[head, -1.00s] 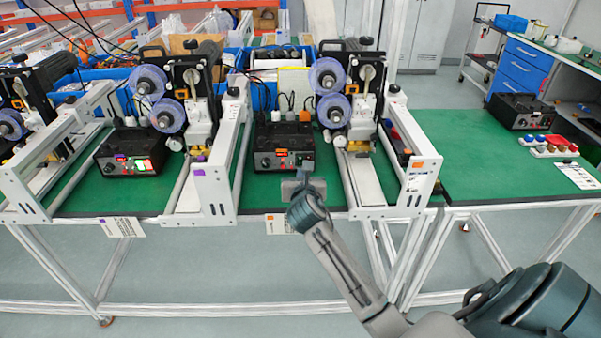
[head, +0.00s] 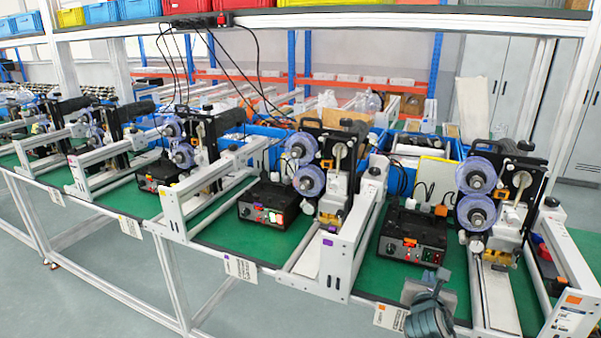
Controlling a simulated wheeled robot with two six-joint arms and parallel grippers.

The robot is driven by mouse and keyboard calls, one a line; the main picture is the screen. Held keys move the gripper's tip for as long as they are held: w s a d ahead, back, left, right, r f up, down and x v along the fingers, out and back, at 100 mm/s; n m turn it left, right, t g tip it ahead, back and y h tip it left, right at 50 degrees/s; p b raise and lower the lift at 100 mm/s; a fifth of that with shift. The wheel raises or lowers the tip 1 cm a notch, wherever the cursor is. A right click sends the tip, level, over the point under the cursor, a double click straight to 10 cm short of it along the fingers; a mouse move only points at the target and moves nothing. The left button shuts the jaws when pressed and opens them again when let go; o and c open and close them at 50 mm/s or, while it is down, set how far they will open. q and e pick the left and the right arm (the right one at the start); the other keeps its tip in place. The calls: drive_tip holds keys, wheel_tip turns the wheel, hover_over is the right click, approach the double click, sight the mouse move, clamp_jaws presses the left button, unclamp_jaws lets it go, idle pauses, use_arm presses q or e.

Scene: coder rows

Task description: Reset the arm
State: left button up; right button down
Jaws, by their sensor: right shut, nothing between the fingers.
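My right gripper (head: 428,284) shows at the bottom right of the head view, at the front edge of the green bench. It is shut and empty, in front of a black control box (head: 412,238) with lit indicators. The rest of my right arm is cut off by the lower edge of the picture. My left gripper is not in view.
A row of coder machines with purple reels (head: 476,177) stands on the green bench, between white frames (head: 350,240). Another control box (head: 264,208) sits to the left. An overhead shelf carries coloured crates (head: 149,8). Grey floor (head: 95,290) is clear in front.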

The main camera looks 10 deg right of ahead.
drive_tip(key=s+a+f+m+g+y, duration=0.25)
drive_tip(key=s+a+f+m, duration=0.2)
drive_tip(key=s+m, duration=0.55)
drive_tip(key=s+a+f+m+g+y, duration=0.2)
drive_tip(key=s+a+f+m+g, duration=0.3)
drive_tip(key=s+m, duration=0.55)
drive_tip(key=s+a+f+m+g+y, duration=0.25)
drive_tip(key=s+f+m, duration=0.4)
drive_tip(key=s, duration=0.65)
wheel_tip(320, 180, down, 30)
drive_tip(key=d+m, duration=0.2)
drive_tip(key=d, duration=0.1)
drive_tip(key=s+d+f+g, duration=0.1)
drive_tip(key=s+f, duration=1.7)
drive_tip(key=shift+s+f+g, duration=0.3)
drive_tip(key=shift+g, duration=0.1)
